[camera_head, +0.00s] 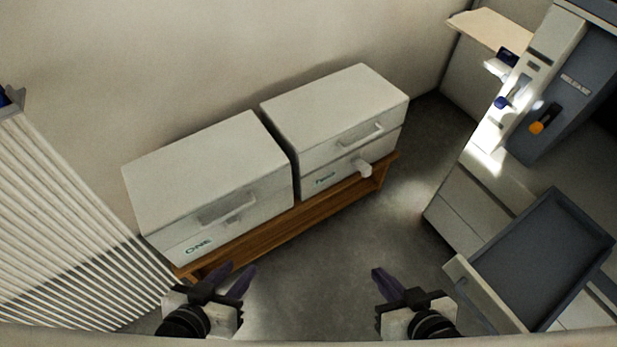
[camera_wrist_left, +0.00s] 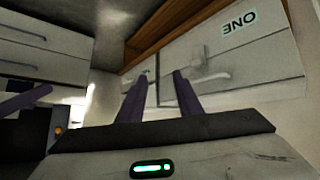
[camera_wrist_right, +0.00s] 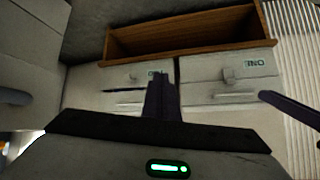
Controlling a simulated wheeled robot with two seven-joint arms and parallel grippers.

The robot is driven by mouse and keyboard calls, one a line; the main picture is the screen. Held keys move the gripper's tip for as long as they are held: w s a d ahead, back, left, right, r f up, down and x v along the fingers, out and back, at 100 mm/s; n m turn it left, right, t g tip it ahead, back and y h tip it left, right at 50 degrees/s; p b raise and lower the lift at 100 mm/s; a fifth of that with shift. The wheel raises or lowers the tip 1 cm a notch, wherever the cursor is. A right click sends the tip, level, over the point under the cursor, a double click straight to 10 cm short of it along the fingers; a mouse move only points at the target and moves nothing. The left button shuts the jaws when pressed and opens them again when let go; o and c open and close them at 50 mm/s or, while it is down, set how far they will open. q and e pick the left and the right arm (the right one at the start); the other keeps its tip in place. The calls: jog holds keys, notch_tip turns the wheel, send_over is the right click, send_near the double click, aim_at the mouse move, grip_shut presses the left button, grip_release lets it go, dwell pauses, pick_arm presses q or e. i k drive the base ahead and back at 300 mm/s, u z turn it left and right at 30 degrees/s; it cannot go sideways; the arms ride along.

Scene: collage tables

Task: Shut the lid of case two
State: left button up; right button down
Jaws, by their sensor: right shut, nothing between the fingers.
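Case two (camera_head: 313,181) is a pale box with the label "Two", at the right end of a low wooden bench. Its lid (camera_head: 335,103) lies down over the body, with a bar handle (camera_head: 361,134) on its front and a knob-like latch (camera_head: 363,168) below. A thin seam shows between lid and body; I cannot tell whether it is fully shut. Case two also shows upside down in the right wrist view (camera_wrist_right: 90,92). My left gripper (camera_head: 228,272) is open and empty, before case one. My right gripper (camera_head: 379,275) is shut and empty, in front of case two and apart from it.
Case one (camera_head: 170,248), similar and with its lid down, stands left of case two. The wooden bench (camera_head: 268,235) carries both. A ribbed white panel (camera_head: 60,210) is at left. A dark tray (camera_head: 545,255) and a grey machine (camera_head: 560,100) are at right. Floor between is clear.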

aim_at(314, 123)
jog(key=k, duration=0.6)
jog(key=u, duration=1.4)
jog(key=i, duration=0.75)
jog(key=z, duration=1.05)
